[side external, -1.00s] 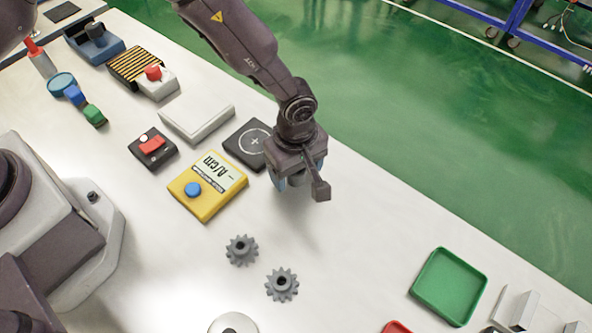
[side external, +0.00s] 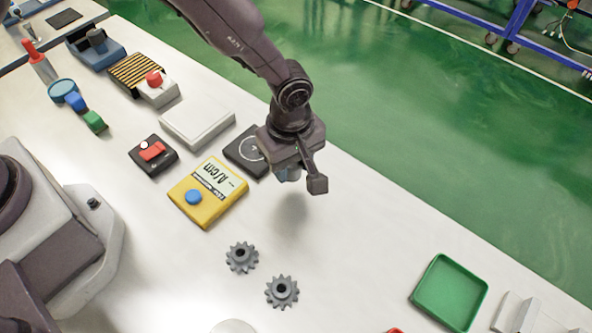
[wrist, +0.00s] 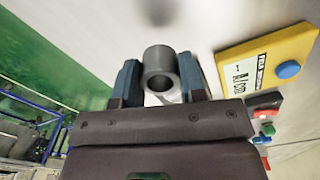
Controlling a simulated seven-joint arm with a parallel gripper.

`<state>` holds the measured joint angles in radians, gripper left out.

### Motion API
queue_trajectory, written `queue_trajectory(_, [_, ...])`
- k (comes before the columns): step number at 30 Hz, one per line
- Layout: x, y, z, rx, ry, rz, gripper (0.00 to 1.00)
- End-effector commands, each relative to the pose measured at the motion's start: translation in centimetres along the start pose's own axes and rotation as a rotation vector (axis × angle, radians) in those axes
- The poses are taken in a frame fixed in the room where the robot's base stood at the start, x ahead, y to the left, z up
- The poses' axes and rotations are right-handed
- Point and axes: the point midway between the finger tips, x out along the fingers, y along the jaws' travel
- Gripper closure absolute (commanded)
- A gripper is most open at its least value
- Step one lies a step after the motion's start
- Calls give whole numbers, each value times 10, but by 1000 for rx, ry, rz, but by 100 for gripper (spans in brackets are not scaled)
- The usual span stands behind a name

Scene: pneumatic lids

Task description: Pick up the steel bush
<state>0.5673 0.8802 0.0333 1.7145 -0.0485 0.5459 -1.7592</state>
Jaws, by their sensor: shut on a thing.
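The steel bush (wrist: 160,62) is a grey hollow cylinder. In the wrist view it sits between the two blue fingers of my gripper (wrist: 158,80), which is shut on it. In the side external view my gripper (side external: 289,174) hangs above the white table, right of the yellow meter, with a soft shadow on the table below it. The bush is mostly hidden there behind the gripper body and the wrist camera.
The yellow meter (side external: 208,205) and a black square pad with a circle (side external: 240,158) lie left of my gripper. Two dark gears (side external: 282,292) lie nearer the front. A green tray (side external: 440,311) stands at the right. The table between gripper and tray is clear.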

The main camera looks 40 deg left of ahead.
Motion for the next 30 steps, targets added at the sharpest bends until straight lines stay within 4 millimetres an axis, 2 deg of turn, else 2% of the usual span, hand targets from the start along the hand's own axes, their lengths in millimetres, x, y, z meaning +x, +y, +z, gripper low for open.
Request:
queue_trajectory(1, [-13,-10,-2,1,-1,1,90])
queue_trajectory(6, [-51,-41,-9,0,-1,2,90])
queue_trajectory(15, [-78,-105,-24,0,-1,0,90])
queue_trajectory(22, [-87,-124,-34,-20,0,-2,90])
queue_trajectory(26, [-82,-125,-61,-107,7,-19,90])
queue_trajectory(29, [-75,-118,-97,-229,11,-31,90])
queue_trajectory(30, [-72,-115,-114,-284,12,-35,90])
